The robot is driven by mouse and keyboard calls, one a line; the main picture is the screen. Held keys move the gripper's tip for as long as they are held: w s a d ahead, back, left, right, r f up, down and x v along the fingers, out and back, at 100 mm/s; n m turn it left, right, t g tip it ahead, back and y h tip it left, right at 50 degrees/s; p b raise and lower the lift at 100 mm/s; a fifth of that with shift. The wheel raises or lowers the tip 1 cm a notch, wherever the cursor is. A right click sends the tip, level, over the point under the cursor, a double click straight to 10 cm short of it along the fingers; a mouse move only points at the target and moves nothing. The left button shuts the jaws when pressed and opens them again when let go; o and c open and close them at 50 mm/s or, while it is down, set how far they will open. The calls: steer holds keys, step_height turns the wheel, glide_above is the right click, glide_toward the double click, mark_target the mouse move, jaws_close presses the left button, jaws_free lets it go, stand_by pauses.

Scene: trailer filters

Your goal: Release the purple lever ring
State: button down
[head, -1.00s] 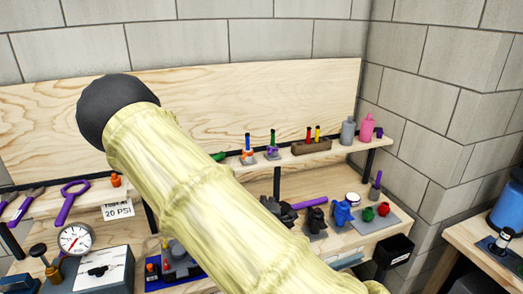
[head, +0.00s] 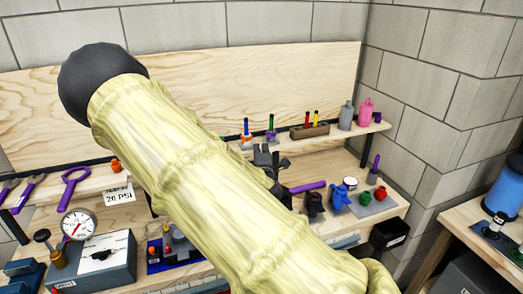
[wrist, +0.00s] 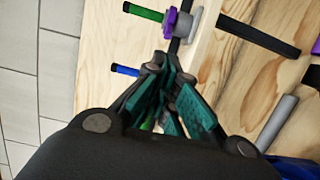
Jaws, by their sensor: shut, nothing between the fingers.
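A small lever with a green handle and a purple ring (head: 271,135) at its base stands on the raised shelf in the head view. The purple ring also shows in the wrist view (wrist: 181,22), at the top, with the green handle pointing left. Beside it stands a lever with a blue handle (head: 246,127) and an orange base. My gripper (head: 264,153) is just below and in front of these two levers, apart from the purple ring. Its teal-padded fingers (wrist: 168,75) look empty in the wrist view. The blue handle (wrist: 125,70) shows left of the fingertips.
The shelf (head: 335,133) also holds a brown block with colored pegs (head: 310,131), a grey bottle (head: 346,115) and a pink bottle (head: 366,112). Below are a purple handle (head: 308,187), a blue part (head: 340,197) and a gauge (head: 78,225). My arm hides the middle bench.

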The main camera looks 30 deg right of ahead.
mark_target(269, 137)
steer(key=x, duration=0.7)
steer(key=shift+w+d+f+p, duration=0.1)
steer(key=shift+p, duration=0.3)
